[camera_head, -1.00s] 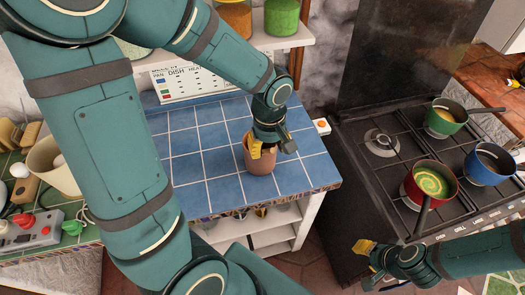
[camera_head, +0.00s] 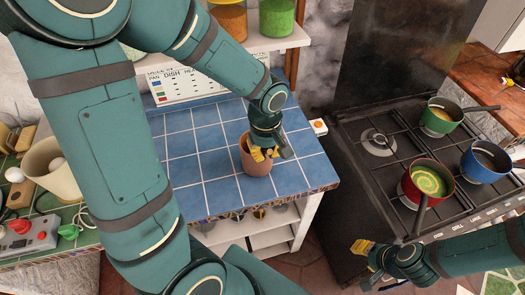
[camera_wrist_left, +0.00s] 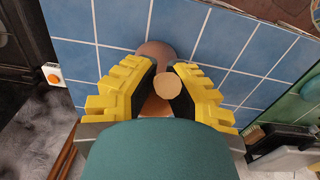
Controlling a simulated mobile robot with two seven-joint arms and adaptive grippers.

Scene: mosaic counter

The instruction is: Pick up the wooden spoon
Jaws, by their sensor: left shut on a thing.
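The wooden spoon (camera_wrist_left: 167,86) shows in the left wrist view only as a round, pale tan end between the yellow finger pads. The rest of it is hidden by my gripper and the pot. A terracotta pot (camera_head: 257,167) stands upright on the blue tiled counter. My left gripper (camera_head: 264,154) is at the pot's mouth, pointing down. It also shows in the left wrist view (camera_wrist_left: 164,90), shut on the spoon. My right gripper (camera_head: 367,263) is low at the right, in front of the stove, with its fingers apart and nothing between them.
The blue tiled counter (camera_head: 205,150) is mostly clear around the pot. The stove (camera_head: 385,185) at the right carries a green, a red and a blue pan. A shelf with jars (camera_head: 277,18) hangs behind. A beige container (camera_head: 52,168) stands on the left counter.

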